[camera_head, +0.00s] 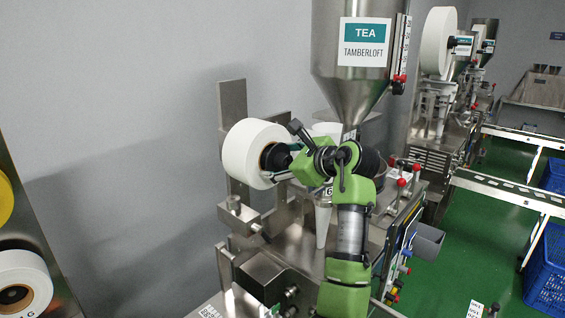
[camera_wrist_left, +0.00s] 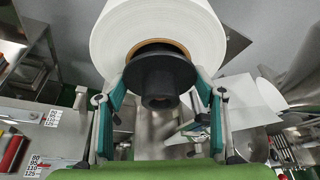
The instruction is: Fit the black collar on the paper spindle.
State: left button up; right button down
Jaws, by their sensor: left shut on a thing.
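The black collar (camera_wrist_left: 160,72) is a flanged black disc with a narrower hub facing the wrist camera. My left gripper (camera_wrist_left: 160,84) is shut on it, one finger on each side. In the head view the collar (camera_head: 279,158) is a dark shape at the face of the white paper roll (camera_head: 243,150). The roll also shows in the wrist view (camera_wrist_left: 150,20), with its brown core ring partly visible behind the collar. The paper spindle is hidden by the collar and roll; I cannot tell how far the collar sits on it. My right gripper is not in view.
A steel hopper (camera_head: 357,65) with a TEA label hangs above my arm. An upright steel plate (camera_head: 234,100) stands behind the roll. Red-knobbed levers (camera_head: 402,182) are on the machine to the right. Another white roll (camera_head: 22,285) is at lower left, a blue crate (camera_head: 548,275) at lower right.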

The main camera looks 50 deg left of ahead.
pick_arm(q)
jog(key=shift+a, duration=0.2)
jog(key=o, duration=1.2)
jog(key=shift+d, duration=0.1)
jog(key=v, duration=1.1)
jog(key=shift+d+r, duration=0.2)
jog(key=shift+d, duration=0.15)
jog(key=shift+s, duration=0.1)
